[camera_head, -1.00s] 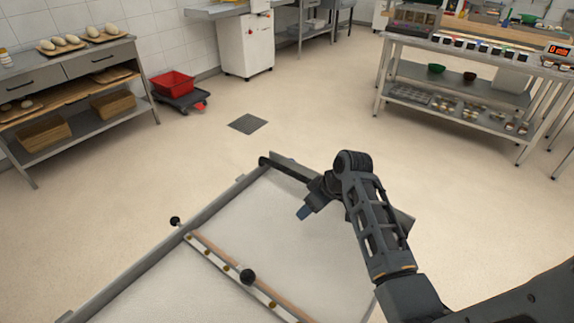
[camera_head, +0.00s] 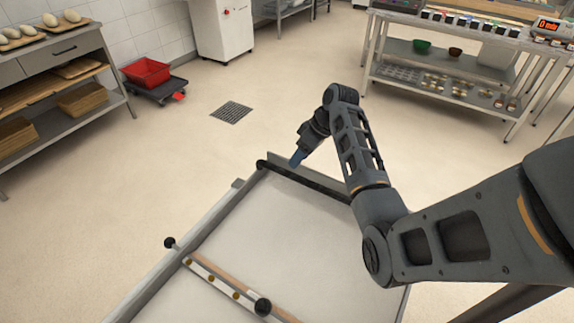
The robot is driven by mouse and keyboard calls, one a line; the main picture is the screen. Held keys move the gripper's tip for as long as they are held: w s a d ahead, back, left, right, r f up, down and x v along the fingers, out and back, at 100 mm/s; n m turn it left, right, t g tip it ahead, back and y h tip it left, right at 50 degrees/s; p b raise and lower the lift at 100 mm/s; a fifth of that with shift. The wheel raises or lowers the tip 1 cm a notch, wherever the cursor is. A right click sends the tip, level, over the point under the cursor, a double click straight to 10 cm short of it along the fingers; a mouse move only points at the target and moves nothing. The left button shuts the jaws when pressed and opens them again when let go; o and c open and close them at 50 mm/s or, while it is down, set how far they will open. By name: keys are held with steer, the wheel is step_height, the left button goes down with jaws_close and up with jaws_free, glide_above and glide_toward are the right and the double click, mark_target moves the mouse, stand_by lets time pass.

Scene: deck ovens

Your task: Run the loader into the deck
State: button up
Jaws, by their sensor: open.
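The loader (camera_head: 270,226) is a pale flat bed in a grey metal frame, low in the middle of the view. A crossbar (camera_head: 218,284) with a wooden strip and brass studs lies across it. One black knob (camera_head: 263,306) sits on the bar and another (camera_head: 169,243) stands out at the left rail. My gripper (camera_head: 296,160) is open and empty, pointing down by the loader's far end bar (camera_head: 284,172). Whether it touches the bar I cannot tell. The fingers are small and partly merge with the dark bar. No deck oven opening shows.
A red crate (camera_head: 146,71) on a dark dolly stands at the upper left, beside a steel shelf unit (camera_head: 62,124) with loaves. A floor drain (camera_head: 231,112) lies in open floor. A steel worktable (camera_head: 460,70) stands at the upper right. Floor beyond the loader is clear.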

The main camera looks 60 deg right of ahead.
mark_target(290, 172)
steer(key=x, duration=0.6)
steer(key=shift+w+a+f, duration=0.1)
steer(key=shift+w+f, duration=0.05)
steer(key=shift+f, duration=0.15)
steer(key=shift+c, duration=0.3)
jaws_close()
